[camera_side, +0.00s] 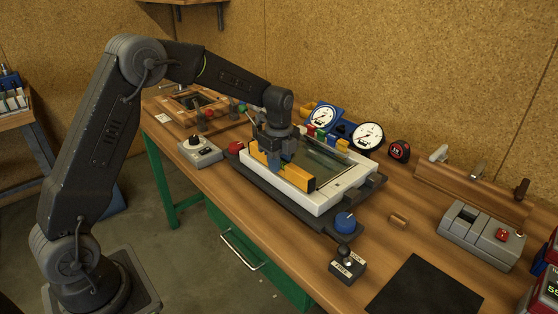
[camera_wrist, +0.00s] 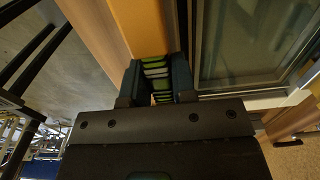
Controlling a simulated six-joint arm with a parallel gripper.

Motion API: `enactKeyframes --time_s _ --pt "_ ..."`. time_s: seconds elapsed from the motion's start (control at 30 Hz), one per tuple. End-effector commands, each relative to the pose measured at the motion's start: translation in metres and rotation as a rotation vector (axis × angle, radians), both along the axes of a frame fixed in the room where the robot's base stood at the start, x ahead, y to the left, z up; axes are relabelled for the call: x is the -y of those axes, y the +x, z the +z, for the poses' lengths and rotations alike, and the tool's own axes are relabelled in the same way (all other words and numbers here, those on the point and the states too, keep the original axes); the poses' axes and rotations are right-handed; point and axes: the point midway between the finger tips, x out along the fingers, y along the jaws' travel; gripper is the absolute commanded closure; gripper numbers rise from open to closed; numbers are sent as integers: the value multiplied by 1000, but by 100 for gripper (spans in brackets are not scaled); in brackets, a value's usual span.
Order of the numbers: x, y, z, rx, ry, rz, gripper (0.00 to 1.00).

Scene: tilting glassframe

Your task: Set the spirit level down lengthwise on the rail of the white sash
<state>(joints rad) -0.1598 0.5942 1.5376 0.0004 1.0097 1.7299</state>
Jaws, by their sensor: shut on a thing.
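The spirit level is a yellow bar (camera_side: 299,178) with a dark end cap, and it lies along the near long rail of the white sash (camera_side: 316,203). In the wrist view its orange-yellow face (camera_wrist: 140,25) runs up from between my fingers. My gripper (camera_side: 275,158) points down and is shut on the level near its middle; its dark fingers also show in the wrist view (camera_wrist: 157,85). The level looks lengthwise with the rail, at or just above it; I cannot tell if it touches. The sash's glass (camera_wrist: 240,45) lies right of the level in the wrist view.
The sash sits in a dark frame (camera_side: 285,203) with a blue knob (camera_side: 345,222) at its near corner. Two dial gauges (camera_side: 367,136) and a red tape measure (camera_side: 399,150) stand behind. A grey switch box (camera_side: 200,150) is to the left. A black mat (camera_side: 425,290) lies front right.

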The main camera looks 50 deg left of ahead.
Motion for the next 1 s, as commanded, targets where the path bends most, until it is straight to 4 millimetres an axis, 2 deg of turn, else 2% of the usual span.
enactKeyframes --time_s 0.9,0.93,1.0 --pt "0 0 -4 1 0 0 100" --pt "0 0 -4 1 0 0 73" --pt "0 0 -4 1 0 0 66"
